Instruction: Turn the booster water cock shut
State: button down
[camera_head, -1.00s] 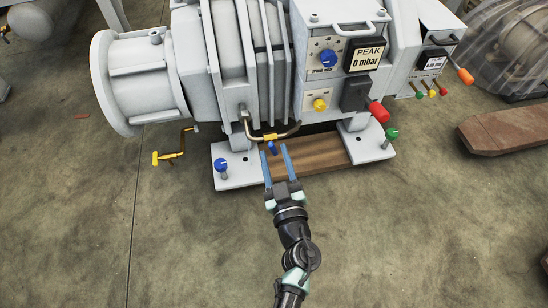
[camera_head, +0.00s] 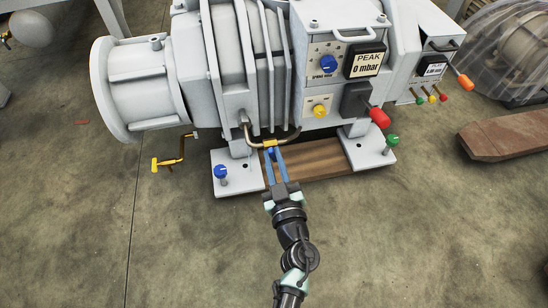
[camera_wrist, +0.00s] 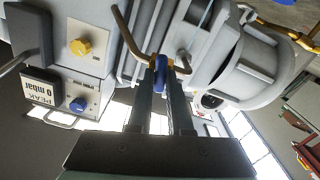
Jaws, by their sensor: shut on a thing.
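The water cock is a small valve on a bent metal pipe low on the pump's front. Its yellow body (camera_head: 270,143) shows in the head view, with a blue handle (camera_head: 271,153) just below it. My gripper (camera_head: 274,155) reaches up from below and its two blue fingers are shut on the blue handle. In the wrist view the handle (camera_wrist: 160,79) stands between the fingertips of my gripper (camera_wrist: 161,68), and the bent pipe (camera_wrist: 131,35) passes beside them. The handle's exact turn angle is hard to tell.
The grey pump (camera_head: 233,80) stands behind the cock. A yellow crank (camera_head: 172,163) is at left, and a blue knob (camera_head: 221,171) stands on the left foot plate. A red handle (camera_head: 379,118) and a green knob (camera_head: 391,139) are at right. The floor in front is clear.

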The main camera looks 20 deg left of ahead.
jog(key=shift+r+p, duration=0.1)
jog(key=shift+p, duration=0.2)
jog(key=m+p, duration=0.1)
jog(key=p, duration=0.1)
jog(key=shift+r+p, duration=0.2)
jog(key=shift+p, duration=0.1)
jog(key=shift+m+p, duration=0.8)
jog(key=shift+p, duration=0.15)
jog(key=shift+f+m+p, duration=0.3)
jog(key=shift+m+p, duration=0.05)
jog(key=shift+m, duration=0.05)
jog(key=c, duration=0.8)
grip_release()
jog(key=shift+c, duration=0.2)
jog(key=shift+d, duration=0.1)
